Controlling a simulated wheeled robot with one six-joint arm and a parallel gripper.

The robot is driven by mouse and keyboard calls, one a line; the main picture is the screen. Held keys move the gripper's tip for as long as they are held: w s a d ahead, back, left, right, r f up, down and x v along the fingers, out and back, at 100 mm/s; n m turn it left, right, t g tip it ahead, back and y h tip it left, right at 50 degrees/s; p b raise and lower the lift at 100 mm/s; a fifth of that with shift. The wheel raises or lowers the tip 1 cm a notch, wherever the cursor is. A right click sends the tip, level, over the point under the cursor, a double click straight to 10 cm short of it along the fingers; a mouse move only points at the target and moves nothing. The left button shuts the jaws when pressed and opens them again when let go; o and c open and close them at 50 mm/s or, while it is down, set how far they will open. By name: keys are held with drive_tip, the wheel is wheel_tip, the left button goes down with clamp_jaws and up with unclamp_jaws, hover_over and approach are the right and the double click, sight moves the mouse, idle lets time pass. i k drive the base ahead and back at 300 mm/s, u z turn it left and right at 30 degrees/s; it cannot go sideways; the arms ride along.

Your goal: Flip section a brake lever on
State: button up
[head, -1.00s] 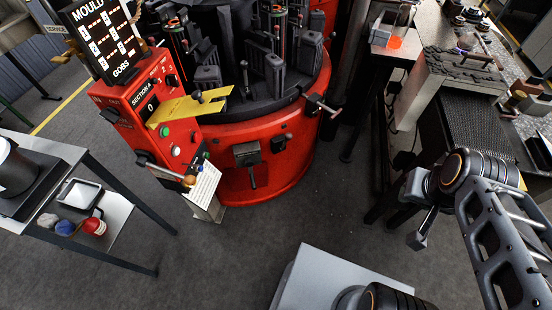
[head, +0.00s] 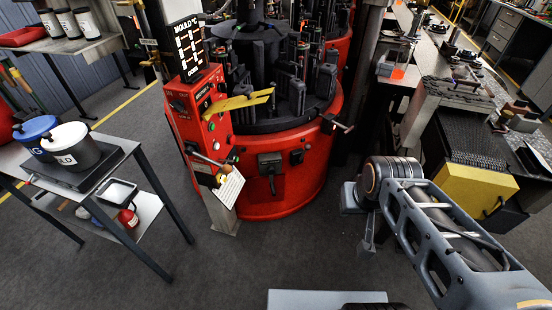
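The red section A control post (head: 200,115) stands left of centre in the head view, with a dark display on top. A lever with a pale rod and a brownish knob (head: 221,179) sticks out from its lower front. A dark switch box with a hanging handle (head: 271,170) is on the red machine base (head: 290,185). I cannot tell for certain which is the brake lever, or its on and off positions. My gripper (head: 360,218) is right of the machine, apart from both levers. Its fingers look spread and empty.
A trolley (head: 130,150) with blue and white-lidded tubs stands at left. A yellow plate (head: 240,102) juts from the post. A T-handle (head: 336,125) sticks out at the machine's right. A bench with a yellow cabinet (head: 475,190) is at right. The floor in front is clear.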

sight(307, 147)
drive_tip(key=u, duration=0.2)
drive_tip(key=i, duration=1.25)
drive_tip(key=u, duration=0.3)
